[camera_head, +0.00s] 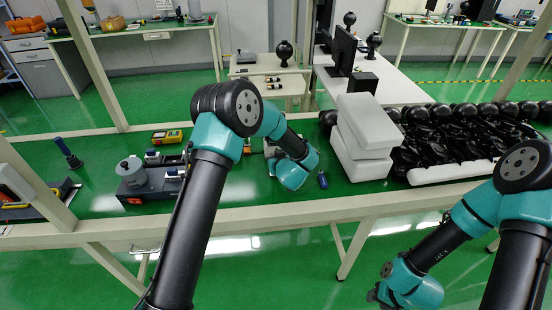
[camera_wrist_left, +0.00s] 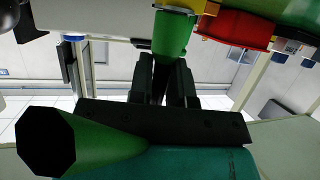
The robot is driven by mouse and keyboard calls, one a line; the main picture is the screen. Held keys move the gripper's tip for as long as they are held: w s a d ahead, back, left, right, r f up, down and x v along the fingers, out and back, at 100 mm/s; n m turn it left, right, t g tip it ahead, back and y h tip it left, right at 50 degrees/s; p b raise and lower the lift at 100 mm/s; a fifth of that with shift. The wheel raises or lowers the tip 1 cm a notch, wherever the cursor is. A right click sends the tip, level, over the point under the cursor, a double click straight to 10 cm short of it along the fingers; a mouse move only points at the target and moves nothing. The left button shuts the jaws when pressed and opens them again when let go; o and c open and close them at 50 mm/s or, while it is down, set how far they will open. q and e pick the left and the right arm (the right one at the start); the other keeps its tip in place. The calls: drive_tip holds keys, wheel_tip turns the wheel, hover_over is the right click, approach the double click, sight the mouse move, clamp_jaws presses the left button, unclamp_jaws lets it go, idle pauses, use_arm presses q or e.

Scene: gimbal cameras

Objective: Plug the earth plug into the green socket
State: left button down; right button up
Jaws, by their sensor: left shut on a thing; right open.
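My left gripper (camera_wrist_left: 172,82) shows in the left wrist view, its dark fingers shut on a green cylindrical piece (camera_wrist_left: 172,36), which looks like the earth plug. The piece has a pale and yellow ring at its far end. I cannot tell whether it touches a socket. In the head view my left wrist is over the workbench and hides its fingers and what they hold. My right gripper (camera_head: 376,294) is open, low at the right in front of the bench, partly cut by the frame edge. I cannot make out the green socket clearly.
A red block (camera_wrist_left: 236,28) is close beside the held piece. On the green workbench (camera_head: 100,196) stand a grey device (camera_head: 150,183), a yellow meter (camera_head: 167,136), a small dark blue cylinder (camera_head: 323,181) and stacked white boxes (camera_head: 362,137). Black parts (camera_head: 450,140) crowd the right.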

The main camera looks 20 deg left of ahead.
use_arm(q)
drive_tip(key=shift+r, duration=1.25)
idle(0.9)
drive_tip(key=shift+r, duration=1.4)
